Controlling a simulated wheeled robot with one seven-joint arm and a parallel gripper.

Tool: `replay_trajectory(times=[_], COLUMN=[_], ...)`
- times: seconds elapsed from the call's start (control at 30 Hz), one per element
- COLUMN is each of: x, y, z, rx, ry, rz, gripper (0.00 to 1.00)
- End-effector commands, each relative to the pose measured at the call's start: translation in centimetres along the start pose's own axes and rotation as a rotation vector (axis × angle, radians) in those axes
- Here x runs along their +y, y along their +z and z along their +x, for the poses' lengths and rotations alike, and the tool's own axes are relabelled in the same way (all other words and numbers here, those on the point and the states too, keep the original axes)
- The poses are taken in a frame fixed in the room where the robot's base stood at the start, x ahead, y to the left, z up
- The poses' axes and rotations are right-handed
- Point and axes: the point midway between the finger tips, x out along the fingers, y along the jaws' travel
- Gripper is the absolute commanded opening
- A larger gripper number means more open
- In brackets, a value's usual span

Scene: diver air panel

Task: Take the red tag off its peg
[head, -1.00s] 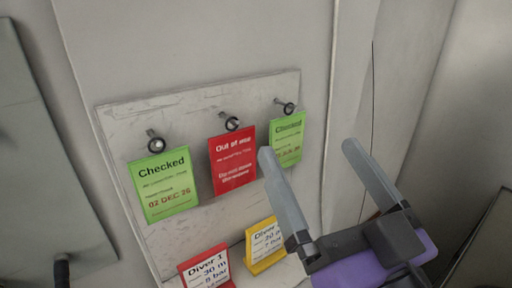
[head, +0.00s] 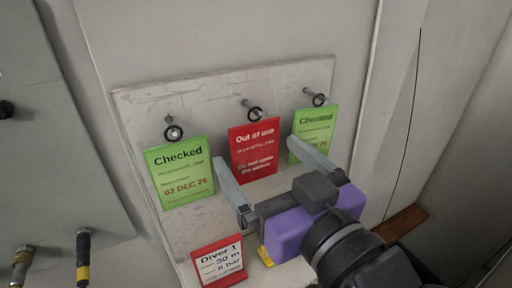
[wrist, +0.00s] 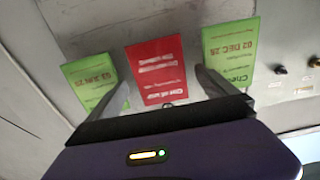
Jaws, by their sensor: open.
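The red tag (head: 254,150), printed "Out of use", hangs by a ring from the middle peg (head: 246,104) on a pale board. It also shows in the wrist view (wrist: 157,71), between my two fingers. My gripper (head: 260,158) is open in front of the lower part of the red tag, one finger towards each side of it. Nothing is held. In the wrist view the gripper (wrist: 165,85) points at the tag, and the tag's ring end is close to the gripper body. I cannot tell the remaining depth to the tag.
Green "Checked" tags hang on the left (head: 180,172) and right (head: 314,132), close beside the fingers. Below, a red "Diver 1" sign (head: 219,262) stands at the left, and a yellow sign (head: 265,257) is mostly hidden by my gripper. A grey panel (head: 50,130) is at far left.

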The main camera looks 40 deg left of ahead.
Motion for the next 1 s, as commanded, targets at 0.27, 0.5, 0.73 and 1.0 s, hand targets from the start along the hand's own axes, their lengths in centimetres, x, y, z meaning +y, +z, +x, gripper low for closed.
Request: replay_trajectory(times=[0.27,0.5,0.73,1.0], x=[-0.1,-0.1,-0.1,-0.1], y=[0.0,0.0,0.0,0.0], z=[2.7,2.8,2.8,2.7], rx=[0.001,0.001,0.001,0.001], ry=[0.001,0.001,0.001,0.002], rz=[-0.001,0.000,0.000,0.000], gripper=[0.96,0.94,0.49,0.32])
